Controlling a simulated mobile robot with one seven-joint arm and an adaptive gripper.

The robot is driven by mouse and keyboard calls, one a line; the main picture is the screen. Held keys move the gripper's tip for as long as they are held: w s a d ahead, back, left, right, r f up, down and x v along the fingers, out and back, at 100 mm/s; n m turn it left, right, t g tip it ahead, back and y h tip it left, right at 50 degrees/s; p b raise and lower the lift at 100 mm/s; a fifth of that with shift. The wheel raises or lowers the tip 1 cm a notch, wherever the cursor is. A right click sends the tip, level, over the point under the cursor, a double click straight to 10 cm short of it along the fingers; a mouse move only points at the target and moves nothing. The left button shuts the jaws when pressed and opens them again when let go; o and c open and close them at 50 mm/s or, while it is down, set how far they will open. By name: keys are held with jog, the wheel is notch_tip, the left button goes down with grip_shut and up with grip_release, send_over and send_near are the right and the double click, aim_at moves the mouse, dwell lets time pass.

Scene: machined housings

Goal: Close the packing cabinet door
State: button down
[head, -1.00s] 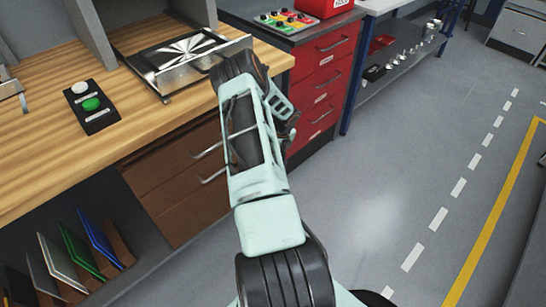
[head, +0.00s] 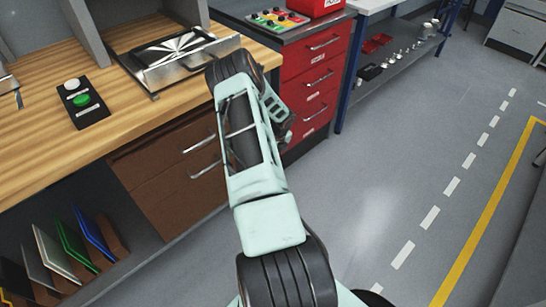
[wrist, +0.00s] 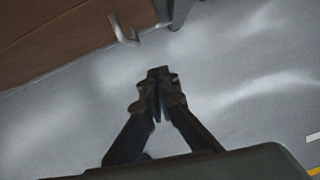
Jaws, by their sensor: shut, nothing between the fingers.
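My gripper (wrist: 159,90) is shut and empty in the wrist view, its fingertips together above the grey floor. A brown wooden front (wrist: 60,35) with a metal handle (wrist: 122,30) lies up and left of the fingertips, apart from them. The head view shows brown fronts (head: 165,195) with two handles under the wooden bench; they look shut. No open door can be made out in either view, and I cannot tell which unit is the packing cabinet. My arm covers part of the bench front, and the fingertips cannot be made out in the head view.
The wooden bench (head: 35,150) holds a button box (head: 80,100) and a metal fixture (head: 180,55). A red drawer cabinet (head: 318,75) stands beyond it. Coloured panels (head: 75,245) stand on the lower shelf. The floor (head: 370,180) to the right is clear.

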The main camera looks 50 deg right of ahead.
jog(key=p+v, duration=0.2)
jog(key=v, duration=0.8)
jog(key=shift+s, duration=0.1)
